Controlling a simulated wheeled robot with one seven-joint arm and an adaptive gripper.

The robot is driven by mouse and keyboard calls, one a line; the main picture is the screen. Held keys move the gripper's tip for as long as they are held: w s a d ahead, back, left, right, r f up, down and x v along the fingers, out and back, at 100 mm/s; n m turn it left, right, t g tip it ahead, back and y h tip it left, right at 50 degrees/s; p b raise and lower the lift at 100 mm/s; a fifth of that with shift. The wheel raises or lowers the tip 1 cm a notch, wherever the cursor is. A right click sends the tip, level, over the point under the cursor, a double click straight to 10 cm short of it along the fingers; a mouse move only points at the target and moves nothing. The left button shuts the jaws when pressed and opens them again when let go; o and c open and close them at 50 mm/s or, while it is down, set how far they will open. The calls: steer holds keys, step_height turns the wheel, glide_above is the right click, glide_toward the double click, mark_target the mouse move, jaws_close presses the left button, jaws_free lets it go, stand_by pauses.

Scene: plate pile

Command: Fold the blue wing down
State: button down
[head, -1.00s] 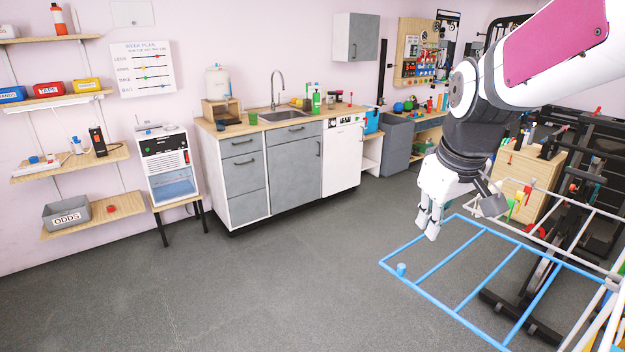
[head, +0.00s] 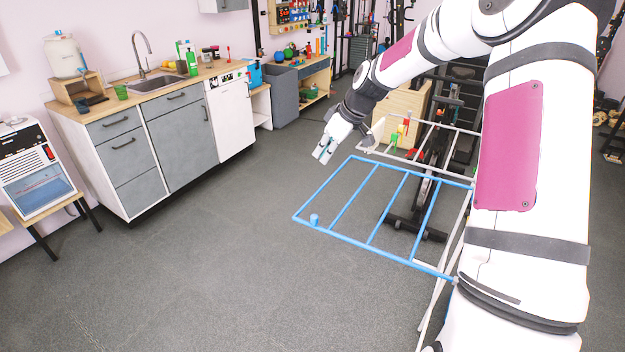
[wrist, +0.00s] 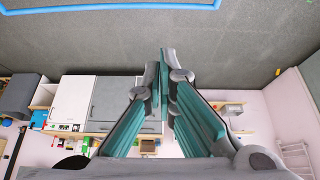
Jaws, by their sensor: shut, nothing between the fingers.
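The blue wing (head: 329,232) is a flat frame of blue bars with several crossbars. In the head view it stands out roughly level from the white rack (head: 449,262), above the floor. A small blue cylinder (head: 314,220) is at its outer left corner. My gripper (head: 322,155) is shut and empty, above and beyond the wing's far left side, apart from it in the picture. In the wrist view my gripper (wrist: 165,55) has its fingers together, and part of the blue wing (wrist: 120,8) crosses the top edge. My arm hides part of the rack at the right.
A grey and white kitchen counter (head: 180,128) stands along the wall at the left. A wooden drawer cabinet (head: 402,108) and dark exercise equipment (head: 415,227) stand behind and under the rack. The grey floor (head: 220,270) left of the wing is clear.

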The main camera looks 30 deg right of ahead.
steer(key=shift+t, duration=0.3)
steer(key=shift+w+f+p, duration=0.3)
steer(key=shift+w+f, duration=0.55)
steer(key=shift+f, duration=1.4)
steer(key=shift+w+f+p, duration=0.25)
steer(key=shift+w+f, duration=0.65)
steer(key=shift+f, duration=1.4)
steer(key=shift+w+f+p, duration=0.3)
steer(key=shift+w+f, duration=0.55)
steer(key=shift+f, duration=1.4)
